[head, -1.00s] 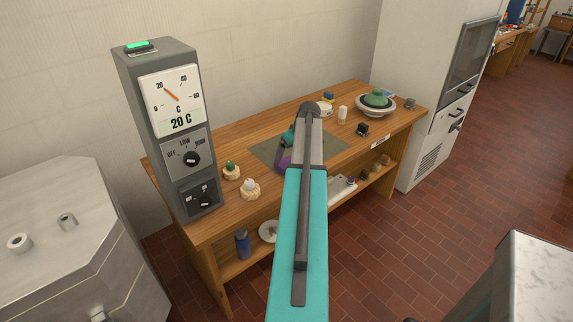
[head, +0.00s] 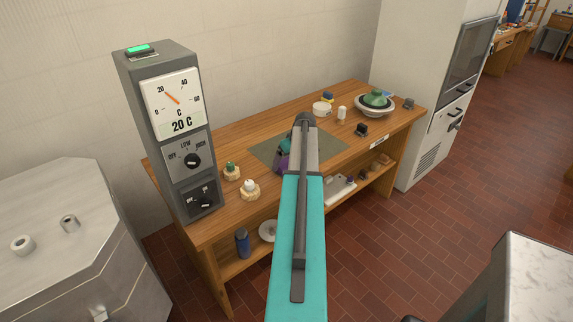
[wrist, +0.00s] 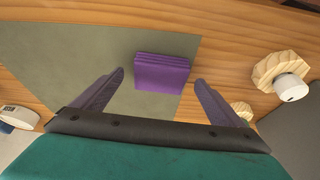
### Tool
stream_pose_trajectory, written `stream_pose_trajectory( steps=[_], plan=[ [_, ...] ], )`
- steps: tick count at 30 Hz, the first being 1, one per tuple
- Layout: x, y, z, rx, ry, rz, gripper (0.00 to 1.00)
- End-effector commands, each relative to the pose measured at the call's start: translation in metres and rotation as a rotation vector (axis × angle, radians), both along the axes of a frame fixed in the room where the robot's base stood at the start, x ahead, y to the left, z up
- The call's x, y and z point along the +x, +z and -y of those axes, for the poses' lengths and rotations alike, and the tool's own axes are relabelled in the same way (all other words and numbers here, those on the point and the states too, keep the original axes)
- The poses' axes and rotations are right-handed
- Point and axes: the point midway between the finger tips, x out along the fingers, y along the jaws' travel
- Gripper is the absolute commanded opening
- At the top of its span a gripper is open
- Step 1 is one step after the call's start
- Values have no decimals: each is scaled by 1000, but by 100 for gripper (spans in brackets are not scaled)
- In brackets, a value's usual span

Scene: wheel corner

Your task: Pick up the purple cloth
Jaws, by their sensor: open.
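The purple cloth (wrist: 161,75) lies folded in a stack on the grey-green mat (wrist: 65,55), near the mat's edge. In the wrist view it sits just beyond and between the two fingertips of my gripper (wrist: 158,77). The fingers are spread, with a gap on each side of the cloth, and hold nothing. In the head view my arm covers most of the cloth, and only a bit of purple (head: 282,163) shows at the left of the arm; I cannot tell there whether it is cloth or finger.
On the wooden bench (head: 225,205), two wooden-based items (head: 250,189) stand left of the mat. A white round container (head: 322,108), a small white bottle (head: 341,113), a dark block (head: 361,129) and a green-topped dish (head: 376,99) stand to the right. A grey control column (head: 165,130) rises at the left.

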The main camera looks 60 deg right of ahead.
Motion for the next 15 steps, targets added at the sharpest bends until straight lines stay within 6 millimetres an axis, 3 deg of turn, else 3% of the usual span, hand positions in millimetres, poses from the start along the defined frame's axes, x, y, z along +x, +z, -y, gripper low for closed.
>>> stream_pose_trajectory(
  steps=[6, 15],
  plan=[
    [8, -17, 3, 0, 0, 0, 92],
    [9, -22, 3, -2, 1, 0, 92]
  ],
)
